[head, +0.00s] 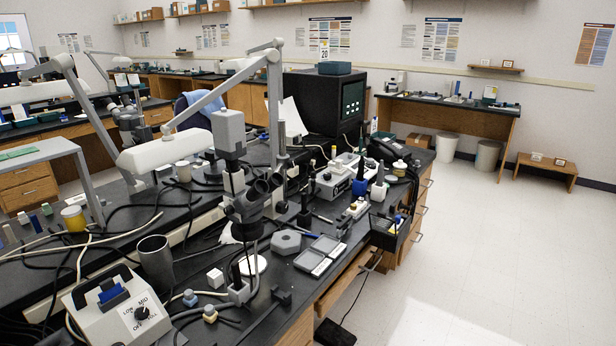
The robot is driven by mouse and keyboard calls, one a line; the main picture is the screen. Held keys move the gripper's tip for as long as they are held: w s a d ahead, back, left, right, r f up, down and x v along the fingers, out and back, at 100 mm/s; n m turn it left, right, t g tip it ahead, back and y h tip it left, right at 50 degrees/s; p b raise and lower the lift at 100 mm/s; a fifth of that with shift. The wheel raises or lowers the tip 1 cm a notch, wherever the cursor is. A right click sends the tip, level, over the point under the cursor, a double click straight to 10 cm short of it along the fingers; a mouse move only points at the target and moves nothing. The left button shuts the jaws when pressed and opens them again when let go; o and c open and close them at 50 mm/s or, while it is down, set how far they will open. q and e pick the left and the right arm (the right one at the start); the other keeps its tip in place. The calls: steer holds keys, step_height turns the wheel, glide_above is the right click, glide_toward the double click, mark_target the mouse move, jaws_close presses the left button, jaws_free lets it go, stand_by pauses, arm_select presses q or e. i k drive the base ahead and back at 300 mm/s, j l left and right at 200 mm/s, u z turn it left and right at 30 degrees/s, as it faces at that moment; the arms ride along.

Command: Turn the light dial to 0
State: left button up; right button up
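A white control box (118,312) stands at the lower left, cut off by the bottom edge. It carries a round black dial (141,313) with the labels LOW, MID, OFF and what looks like FULL around it. No 0 is legible, and I cannot tell which label the dial points to. A dark blue block or switch (112,293) sits on the box above the dial. A second small white device (334,185) with a dark knob stands farther back on the bench. Neither of my grippers is in view.
A microscope (245,200) and a white lamp arm (165,152) rise over the crowded dark bench. A grey cup (155,262), cables and a white cube (215,278) lie near the box. A black oven-like unit (322,102) stands behind. The right-hand floor (470,240) is open.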

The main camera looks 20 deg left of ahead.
mark_target(141, 314)
steer(key=i+l+u, duration=0.1)
steer(key=i+u, duration=0.2)
steer(key=u, duration=0.2)
steer(key=i+l+u, duration=0.2)
steer(key=u, duration=0.3)
steer(key=i+l+u, duration=0.25)
steer(key=u, duration=0.25)
steer(key=i+l+u, duration=0.1)
steer(key=l+u, duration=0.4)
